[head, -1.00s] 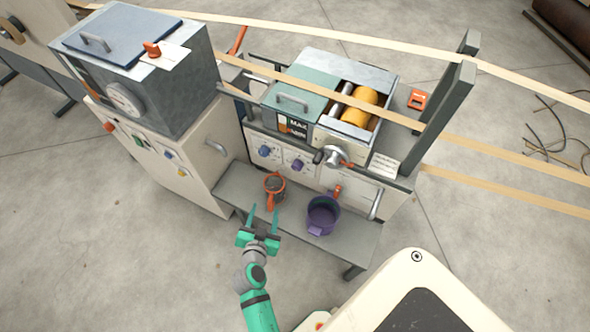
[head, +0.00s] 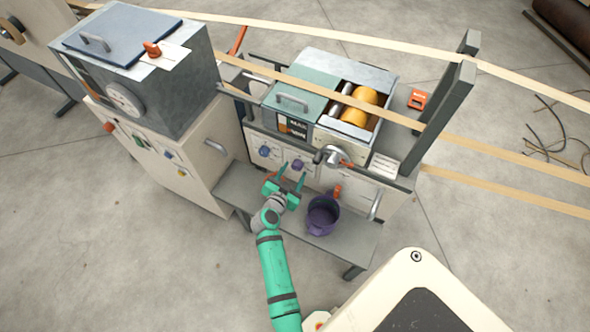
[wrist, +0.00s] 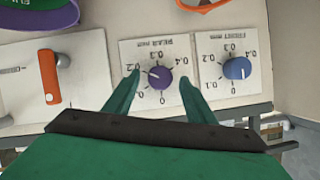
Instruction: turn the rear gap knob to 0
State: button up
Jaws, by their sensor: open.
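The rear gap knob (wrist: 158,77) is a purple dial on a white plate marked "REAR mm", which appears upside down in the wrist view. Its pale pointer line points to the upper left, toward a 0.2 mark. The knob also shows in the head view (head: 298,165) on the machine's front panel. My gripper (wrist: 159,80) is open, with one green finger on each side of the knob. Gaps show between the fingers and the knob in the picture; how near the tips are in depth I cannot tell. In the head view my gripper (head: 290,178) is just before the panel.
The blue front knob (wrist: 237,68) is beside the rear one; it also shows in the head view (head: 264,151). An orange lever (wrist: 51,78) is on the other side. A purple pot (head: 322,215) stands on the shelf (head: 345,250). An orange-rimmed cup is mostly hidden by my gripper.

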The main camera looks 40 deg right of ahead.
jog(key=shift+x, duration=1.05)
jog(key=c, duration=1)
jog(key=shift+c, duration=0.2)
jog(key=shift+w, duration=0.1)
